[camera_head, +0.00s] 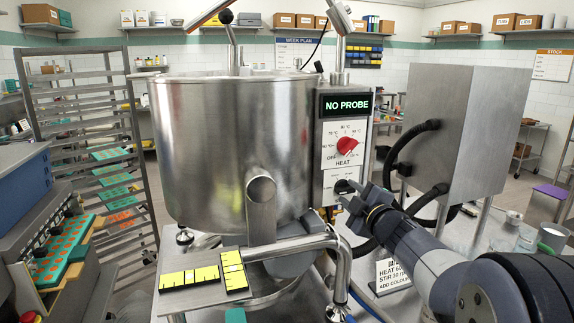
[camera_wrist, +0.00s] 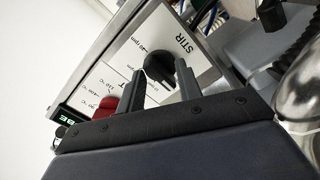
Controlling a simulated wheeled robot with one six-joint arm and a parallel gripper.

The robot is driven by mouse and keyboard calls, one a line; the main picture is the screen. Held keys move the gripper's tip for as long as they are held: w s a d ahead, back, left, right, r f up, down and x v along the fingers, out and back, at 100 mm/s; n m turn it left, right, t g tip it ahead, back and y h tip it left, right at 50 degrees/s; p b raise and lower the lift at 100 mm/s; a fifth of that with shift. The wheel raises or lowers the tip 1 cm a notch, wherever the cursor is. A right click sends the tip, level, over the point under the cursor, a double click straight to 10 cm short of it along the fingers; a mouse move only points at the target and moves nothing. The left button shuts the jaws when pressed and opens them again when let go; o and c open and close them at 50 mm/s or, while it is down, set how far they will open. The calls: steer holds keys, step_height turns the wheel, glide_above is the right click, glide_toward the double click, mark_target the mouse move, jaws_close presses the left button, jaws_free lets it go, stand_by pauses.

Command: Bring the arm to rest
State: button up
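My gripper (camera_head: 352,193) is in front of the lower part of the control panel on the steel kettle (camera_head: 205,140). In the wrist view its two fingers (camera_wrist: 160,84) stand apart with nothing held between them. The black STIR knob (camera_wrist: 158,66) shows just ahead of the fingertips, between them. The right fingertip overlaps the knob's edge, and I cannot tell whether it touches. In the head view the knob (camera_head: 343,187) is partly hidden by my gripper. The red HEAT knob (camera_head: 347,146) is above it and shows in the wrist view (camera_wrist: 106,106). The display (camera_head: 346,105) reads NO PROBE.
A steel cabinet (camera_head: 455,130) with black hoses stands right of the panel. A small sign (camera_head: 393,277) and glass jars (camera_head: 507,235) are near my arm. A tray rack (camera_head: 85,130) stands left.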

steer(key=m+p, duration=0.2)
steer(key=m, duration=0.1)
steer(key=shift+r+p, duration=0.15)
steer(key=shift+p, duration=0.2)
steer(key=shift+f+m+p, duration=0.2)
steer(key=shift+m+p, duration=0.1)
steer(key=shift+m, duration=0.2)
